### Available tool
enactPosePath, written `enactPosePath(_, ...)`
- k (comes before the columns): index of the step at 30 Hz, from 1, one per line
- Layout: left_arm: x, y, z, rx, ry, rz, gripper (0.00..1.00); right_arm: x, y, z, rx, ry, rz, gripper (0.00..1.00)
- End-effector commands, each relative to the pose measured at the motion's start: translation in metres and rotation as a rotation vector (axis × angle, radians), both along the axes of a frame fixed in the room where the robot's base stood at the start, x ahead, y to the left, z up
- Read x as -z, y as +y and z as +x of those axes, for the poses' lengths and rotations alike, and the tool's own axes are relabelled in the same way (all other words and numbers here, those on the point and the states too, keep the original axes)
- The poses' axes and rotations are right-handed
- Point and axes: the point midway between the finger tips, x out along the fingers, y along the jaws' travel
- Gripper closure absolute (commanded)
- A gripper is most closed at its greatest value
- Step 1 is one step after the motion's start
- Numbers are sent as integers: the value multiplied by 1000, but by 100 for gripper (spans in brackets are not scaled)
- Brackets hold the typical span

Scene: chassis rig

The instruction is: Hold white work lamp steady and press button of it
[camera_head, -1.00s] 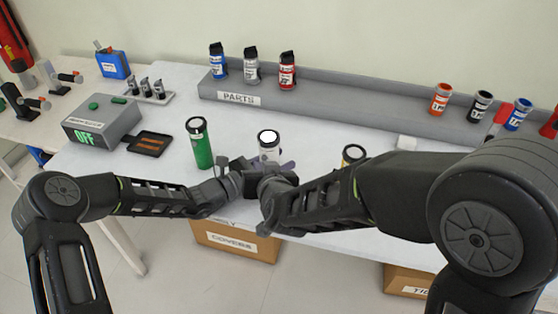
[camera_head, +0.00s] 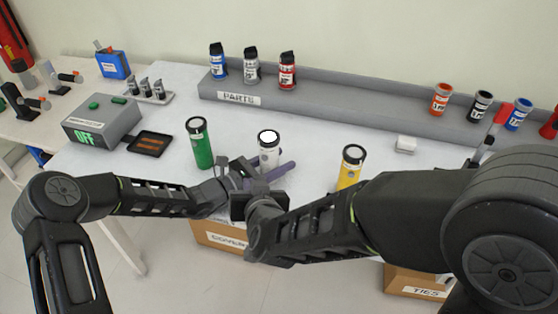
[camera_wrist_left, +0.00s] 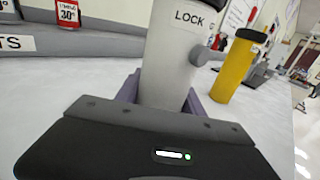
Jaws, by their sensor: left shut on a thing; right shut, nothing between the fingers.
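The white work lamp (camera_head: 269,150) stands upright near the table's front, its round white top facing up. The left wrist view shows its pale body (camera_wrist_left: 171,65) with a LOCK label and a grey knob on its side. My left gripper (camera_head: 276,168) is shut on the lamp's lower body, with purple fingers on either side. My right gripper (camera_head: 243,178) is shut and empty, just left of and in front of the lamp; its fingertips are partly lost among the left gripper's parts. Whether it touches the lamp cannot be told.
A green lamp (camera_head: 200,146) stands to the left and a yellow lamp (camera_head: 349,167) to the right. The grey parts tray (camera_head: 350,110) with several canisters runs along the back. A grey control box (camera_head: 103,122) reading OFF sits at left. Labelled boxes lie below the front edge.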

Motion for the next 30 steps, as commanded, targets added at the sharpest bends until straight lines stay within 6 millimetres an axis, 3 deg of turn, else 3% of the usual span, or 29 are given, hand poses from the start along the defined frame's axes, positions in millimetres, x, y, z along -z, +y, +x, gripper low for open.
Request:
enactPosePath(10,0,0,0,0,0,0,100,0,2,-6,0,0,-1,100)
enactPosePath(11,0,0,0,0,0,0,53,0,2,-6,0,0,-1,100)
enactPosePath(19,0,0,0,0,0,0,31,0,2,-6,0,0,-1,100)
enactPosePath(30,0,3,-1,-1,0,0,29,0,2,-6,0,0,-1,100)
